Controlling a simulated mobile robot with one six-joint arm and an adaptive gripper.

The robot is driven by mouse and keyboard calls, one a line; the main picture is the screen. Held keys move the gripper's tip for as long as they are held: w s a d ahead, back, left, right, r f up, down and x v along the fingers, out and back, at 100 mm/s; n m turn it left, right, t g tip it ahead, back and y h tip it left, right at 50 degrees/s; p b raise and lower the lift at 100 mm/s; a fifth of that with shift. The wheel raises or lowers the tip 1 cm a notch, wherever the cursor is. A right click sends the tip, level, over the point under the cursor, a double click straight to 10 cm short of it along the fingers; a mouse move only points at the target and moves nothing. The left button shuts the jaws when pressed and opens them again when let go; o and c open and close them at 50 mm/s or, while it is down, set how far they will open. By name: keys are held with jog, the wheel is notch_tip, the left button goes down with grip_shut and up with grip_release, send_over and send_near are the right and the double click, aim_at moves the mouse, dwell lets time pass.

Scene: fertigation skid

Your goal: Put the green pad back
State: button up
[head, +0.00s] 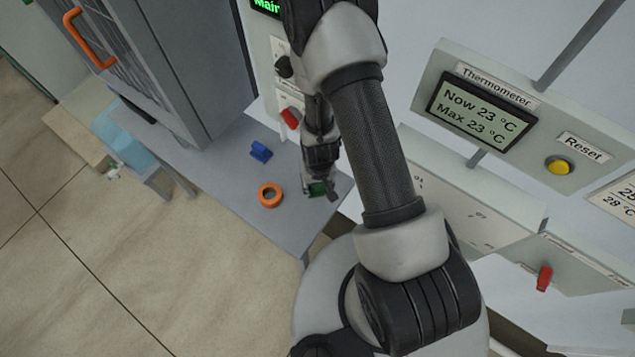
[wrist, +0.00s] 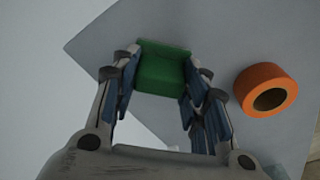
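The green pad (wrist: 162,70) is a small block with a wider flange at its far edge. In the wrist view it sits between the two blue-lined fingers of my gripper (wrist: 160,88), with its sides against them. In the head view the green pad (head: 317,188) shows at the tip of my gripper (head: 320,186), over the right corner of the grey table (head: 225,205). My fingers hide part of it there. I cannot tell whether the pad touches the table top.
An orange ring (head: 270,195) lies on the table just left of my gripper; it also shows in the wrist view (wrist: 265,90). A blue part (head: 261,152) lies farther back. A grey cabinet (head: 190,65) stands behind. Wall panels with a thermometer display (head: 485,112) are at the right.

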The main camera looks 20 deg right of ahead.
aim_at(318, 187)
jog(key=o, duration=0.5)
jog(key=shift+c, duration=0.2)
jog(key=r, duration=0.2)
jog(key=r+p, duration=0.1)
jog(key=r, duration=0.2)
jog(key=s+r+p, duration=0.1)
jog(key=r, duration=0.1)
jog(key=shift+r, duration=0.3)
jog(key=shift+a, duration=0.1)
